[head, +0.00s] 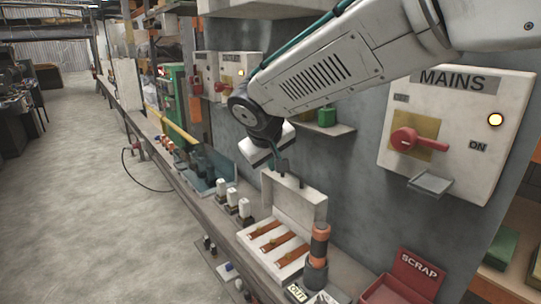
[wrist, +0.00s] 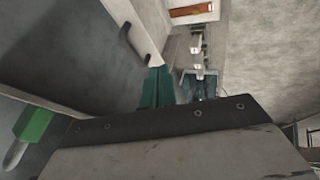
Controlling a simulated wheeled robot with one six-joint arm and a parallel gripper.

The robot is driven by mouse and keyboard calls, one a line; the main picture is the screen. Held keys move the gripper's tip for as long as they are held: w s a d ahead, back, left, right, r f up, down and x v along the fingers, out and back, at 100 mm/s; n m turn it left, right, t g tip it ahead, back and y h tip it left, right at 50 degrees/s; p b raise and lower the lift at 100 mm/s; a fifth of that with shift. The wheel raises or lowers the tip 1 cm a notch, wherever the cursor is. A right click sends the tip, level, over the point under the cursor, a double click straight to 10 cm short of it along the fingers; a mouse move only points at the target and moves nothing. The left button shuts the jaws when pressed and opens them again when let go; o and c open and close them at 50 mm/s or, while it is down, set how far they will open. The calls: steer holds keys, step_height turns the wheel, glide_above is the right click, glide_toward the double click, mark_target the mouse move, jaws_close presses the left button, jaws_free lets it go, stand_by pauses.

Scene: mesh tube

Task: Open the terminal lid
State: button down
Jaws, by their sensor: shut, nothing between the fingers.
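The terminal box (head: 258,246) is a white case on the bench with three orange-brown bars inside. Its white lid (head: 294,207) stands raised, about upright, at the wall side of the box, so the inside shows. My gripper (head: 283,168) is shut and empty, just above and at the lid's top edge. In the wrist view the dark green fingers (wrist: 156,90) are together close to the lid (wrist: 126,22), which carries a dark curved handle (wrist: 128,38). I cannot tell whether the fingers touch the lid. One orange-brown bar (wrist: 192,10) shows at the top there.
An orange and black cylinder (head: 319,245) stands at the box's right front corner. A red SCRAP bin (head: 406,276) is further right. The MAINS panel (head: 457,130) with a red lever is on the wall. White-topped parts (head: 232,198) and a blue-grey tray (head: 222,164) lie left along the bench.

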steer(key=w+d+f, duration=0.4)
steer(key=shift+w+f, duration=0.4)
